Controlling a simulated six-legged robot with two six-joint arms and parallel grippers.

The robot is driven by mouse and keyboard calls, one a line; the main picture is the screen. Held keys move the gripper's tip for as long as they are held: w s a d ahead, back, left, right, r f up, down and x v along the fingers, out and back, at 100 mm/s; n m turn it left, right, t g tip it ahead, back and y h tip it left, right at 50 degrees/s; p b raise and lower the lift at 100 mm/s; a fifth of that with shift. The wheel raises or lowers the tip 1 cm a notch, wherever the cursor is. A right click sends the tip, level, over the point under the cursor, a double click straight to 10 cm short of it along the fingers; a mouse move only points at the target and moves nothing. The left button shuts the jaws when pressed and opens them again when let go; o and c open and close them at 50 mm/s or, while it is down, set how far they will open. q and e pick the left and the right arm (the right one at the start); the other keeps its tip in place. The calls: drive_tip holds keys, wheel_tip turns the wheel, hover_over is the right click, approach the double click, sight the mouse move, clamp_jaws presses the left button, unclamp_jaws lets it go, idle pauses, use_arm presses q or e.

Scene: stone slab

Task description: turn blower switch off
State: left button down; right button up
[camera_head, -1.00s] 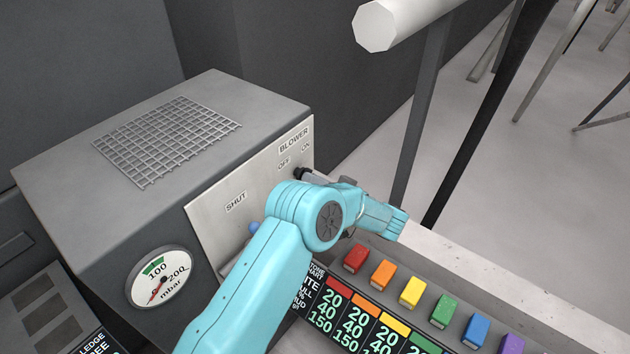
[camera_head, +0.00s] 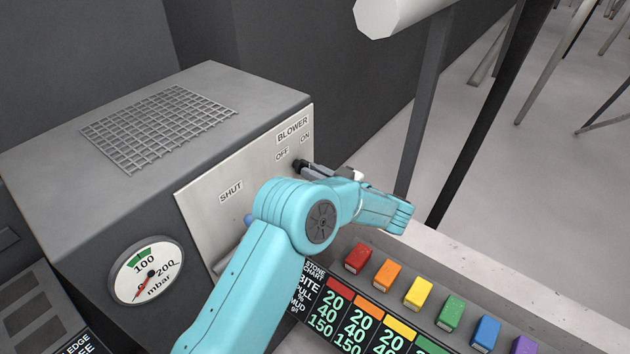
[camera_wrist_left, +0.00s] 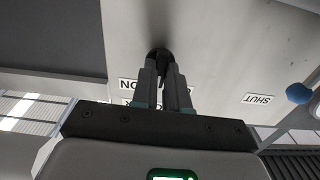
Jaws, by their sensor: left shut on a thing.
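The blower switch (camera_head: 299,165) is a small black knob on the light front panel (camera_head: 215,225) of the grey box, below the OFF and ON labels. My left gripper (camera_head: 307,169) reaches the knob from the right, mostly behind its own teal wrist. In the left wrist view, the fingers (camera_wrist_left: 165,78) are closed together on the dark knob (camera_wrist_left: 160,54), with the labels upside down beside them. The fingers cover part of the labels there, and I cannot tell the switch's exact setting. My right gripper is in neither view.
A blue knob (camera_head: 249,219) sits near the SHUT label, partly behind my left arm. Several coloured blocks (camera_head: 388,275) line the ledge at lower right. A white bar end (camera_head: 385,15) hangs above.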

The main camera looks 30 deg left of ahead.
use_arm(q)
drive_tip(key=shift+n+b, duration=3.95)
drive_tip(key=shift+n, duration=0.35)
drive_tip(key=c, duration=1.1)
unclamp_jaws()
drive_tip(key=shift+c, duration=0.2)
